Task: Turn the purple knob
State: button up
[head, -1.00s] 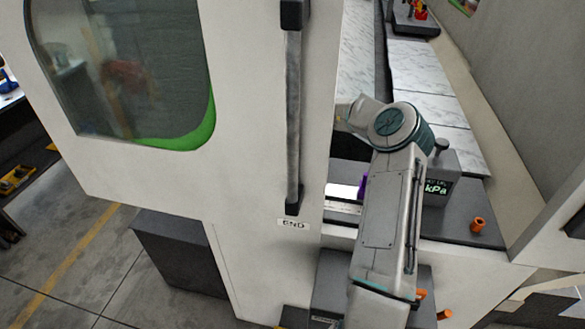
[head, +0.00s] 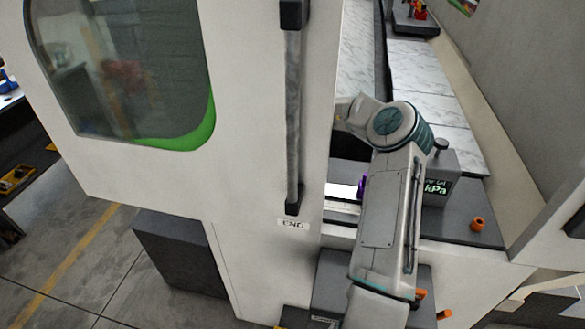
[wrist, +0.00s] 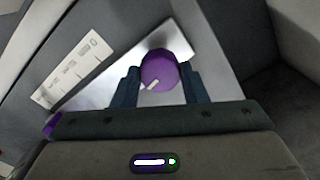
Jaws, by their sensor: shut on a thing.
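The purple knob (wrist: 158,70) shows in the wrist view as a round cap with a white pointer mark that points to the lower left. It sits in front of a bright metal plate (wrist: 105,85). My gripper (wrist: 160,82) has its two dark fingers on either side of the knob and is shut on it. In the head view only a sliver of purple (head: 362,187) shows beside my arm. My arm hides the rest of the knob and the gripper there.
A white label with a marked scale (wrist: 72,68) lies left of the knob. A grey box reading "kPa" (head: 437,178) stands just right of my arm. An orange knob (head: 477,224) is on the dark surface. A tall white cabinet with a vertical handle (head: 293,110) stands to the left.

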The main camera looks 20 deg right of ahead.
jog(key=m, duration=0.7)
jog(key=shift+w+r, duration=0.1)
jog(key=m, duration=0.4)
jog(key=shift+m, duration=1.8)
jog(key=shift+r, duration=0.1)
jog(key=o, duration=1)
jog(key=shift+w, duration=0.1)
jog(key=shift+r, duration=3.65)
